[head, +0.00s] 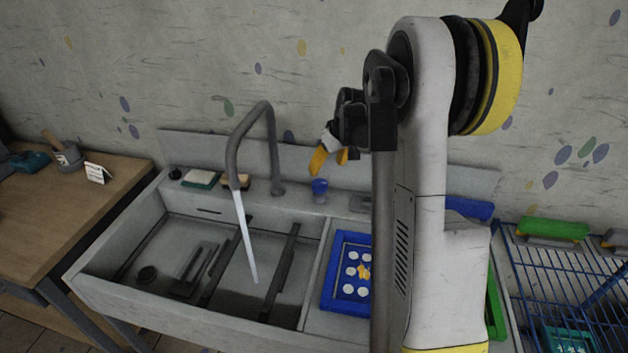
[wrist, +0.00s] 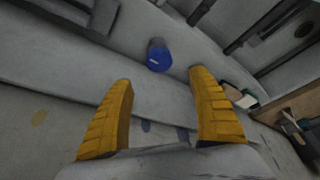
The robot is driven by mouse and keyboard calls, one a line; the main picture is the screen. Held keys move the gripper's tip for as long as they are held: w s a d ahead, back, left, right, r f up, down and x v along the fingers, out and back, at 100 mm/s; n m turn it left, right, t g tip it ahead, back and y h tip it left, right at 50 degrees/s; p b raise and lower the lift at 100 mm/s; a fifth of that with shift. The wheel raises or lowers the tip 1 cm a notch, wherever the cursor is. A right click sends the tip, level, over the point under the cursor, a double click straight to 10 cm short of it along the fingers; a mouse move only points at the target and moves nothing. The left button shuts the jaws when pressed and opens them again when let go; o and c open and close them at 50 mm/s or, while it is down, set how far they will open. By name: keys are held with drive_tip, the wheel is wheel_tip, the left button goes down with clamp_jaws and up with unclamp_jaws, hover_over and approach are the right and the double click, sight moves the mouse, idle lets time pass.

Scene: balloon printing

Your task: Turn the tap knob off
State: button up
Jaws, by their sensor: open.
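The blue tap knob (head: 320,188) sits on the ledge behind the sink, right of the grey tap spout (head: 270,140). A pale stream of water (head: 246,240) runs from the spout into the basin. My gripper (head: 327,158) is open and empty, with its yellow fingers just above the knob in the head view. In the wrist view the knob (wrist: 159,58), with a small white mark on its blue top, shows beyond and between the fingertips (wrist: 164,75). The fingers look apart from it.
The spout stands close left of the knob. A green-and-white sponge (head: 201,179) lies on the ledge. A blue tray with white circles (head: 329,285) is right of the basin. A wooden table (head: 75,205) is at left, a blue wire rack (head: 570,275) at right. The wall is close behind.

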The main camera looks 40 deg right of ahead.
sight(320, 183)
drive_tip(key=b+x, duration=0.3)
drive_tip(key=x, duration=0.8)
drive_tip(key=shift+s, duration=0.1)
drive_tip(key=c, duration=1.2)
